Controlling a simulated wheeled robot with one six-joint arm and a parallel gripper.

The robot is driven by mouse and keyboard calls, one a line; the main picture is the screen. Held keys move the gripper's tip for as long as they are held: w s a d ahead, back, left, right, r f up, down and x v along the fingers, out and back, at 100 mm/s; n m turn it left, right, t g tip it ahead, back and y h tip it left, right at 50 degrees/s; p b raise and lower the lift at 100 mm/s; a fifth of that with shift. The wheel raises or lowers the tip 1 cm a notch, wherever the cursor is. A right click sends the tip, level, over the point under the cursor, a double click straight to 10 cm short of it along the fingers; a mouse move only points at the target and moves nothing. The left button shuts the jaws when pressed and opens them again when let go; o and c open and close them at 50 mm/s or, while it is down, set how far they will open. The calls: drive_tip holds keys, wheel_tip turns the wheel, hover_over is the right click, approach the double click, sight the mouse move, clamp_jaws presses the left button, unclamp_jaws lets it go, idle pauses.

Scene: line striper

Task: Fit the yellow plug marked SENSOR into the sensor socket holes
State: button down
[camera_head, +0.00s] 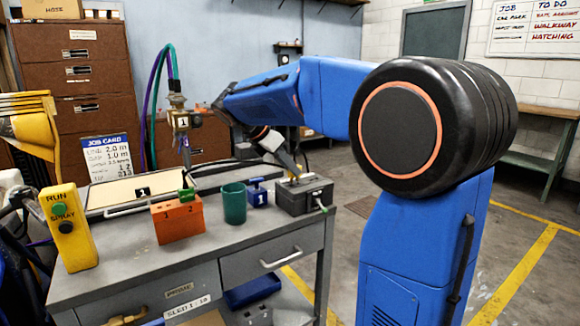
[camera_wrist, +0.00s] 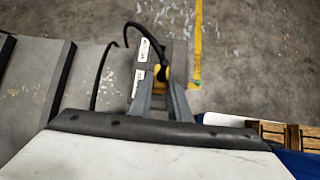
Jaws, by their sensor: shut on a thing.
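My gripper (camera_head: 292,168) is over the dark grey box (camera_head: 318,194) at the right end of the bench. In the wrist view my gripper (camera_wrist: 161,82) has its fingers closed around the small yellow plug (camera_wrist: 161,72). A black cable (camera_wrist: 150,38) arcs up from near the plug. The grey box (camera_wrist: 172,52) with white labels (camera_wrist: 144,50) lies directly under the plug in that view. The socket holes and the SENSOR marking cannot be made out. I cannot tell whether the plug touches the box or is in it.
Left of the box stand a blue padlock-like block (camera_head: 257,193), a green cup (camera_head: 234,203), an orange block (camera_head: 177,218) and a yellow RUN/SPRAY pendant (camera_head: 69,229). A post with hoses (camera_head: 180,120) rises behind. The bench's right edge is close to the box.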

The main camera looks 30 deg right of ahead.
drive_tip(key=shift+f, duration=1.25)
idle(1.0)
drive_tip(key=c, duration=1.6)
unclamp_jaws()
drive_tip(key=shift+o, duration=0.7)
drive_tip(key=shift+o, duration=1)
drive_tip(key=v, duration=0.7)
